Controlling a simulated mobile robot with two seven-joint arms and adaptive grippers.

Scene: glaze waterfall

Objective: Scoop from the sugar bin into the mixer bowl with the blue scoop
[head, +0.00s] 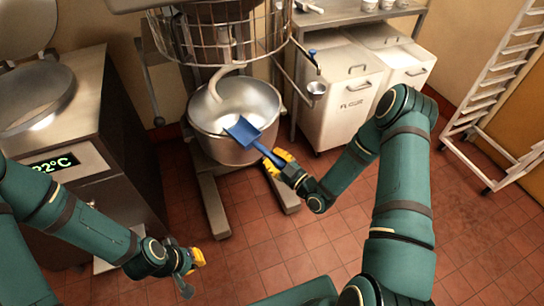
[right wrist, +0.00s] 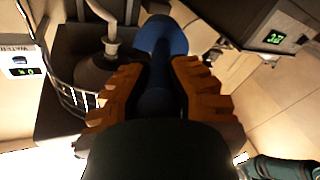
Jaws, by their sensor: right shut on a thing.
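My right gripper (head: 278,163) is shut on the handle of the blue scoop (head: 243,131). In the right wrist view the handle runs between the orange fingers (right wrist: 157,95) and the blue scoop (right wrist: 163,35) points away. In the head view the scoop's pan overlaps the front rim of the steel mixer bowl (head: 225,150); I cannot tell its height above it or whether it holds sugar. Two white bins stand right of the mixer: one with a partly legible "FL" label (head: 347,97), and one further right (head: 408,72), its label unreadable. My left gripper (head: 194,261) hangs low at left, its jaws unclear.
A wire guard (head: 225,40) and a dough hook (head: 214,88) are above the bowl. A steel unit with a green temperature display (head: 52,163) stands at left. A white rack (head: 497,85) stands at right. Tiled floor in front is clear.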

